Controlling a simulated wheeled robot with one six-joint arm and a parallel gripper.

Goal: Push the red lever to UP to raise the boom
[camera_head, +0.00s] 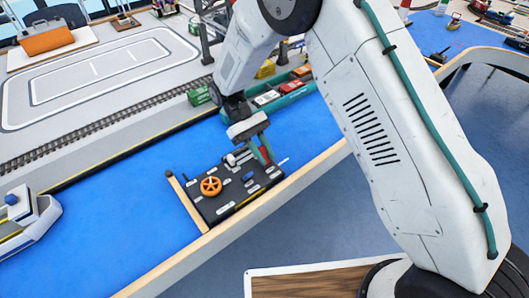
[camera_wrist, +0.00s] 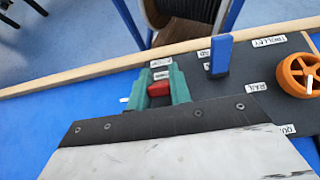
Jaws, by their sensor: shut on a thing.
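The red lever (camera_wrist: 158,89) shows its red knob between the teal fingers of my gripper (camera_wrist: 160,84) in the wrist view. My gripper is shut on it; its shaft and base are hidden. In the head view my gripper (camera_head: 261,150) reaches down over the right end of the black control panel (camera_head: 232,206), with a bit of red at the fingers. A white label (camera_wrist: 161,75) lies just beyond the fingers, too blurred to read. I cannot tell the lever's exact position. The boom cannot be made out for certain.
On the panel, a blue lever (camera_wrist: 220,53) and an orange handwheel (camera_wrist: 297,75) stand to the right of my gripper in the wrist view. A wooden rim (camera_head: 205,244) runs along the front.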

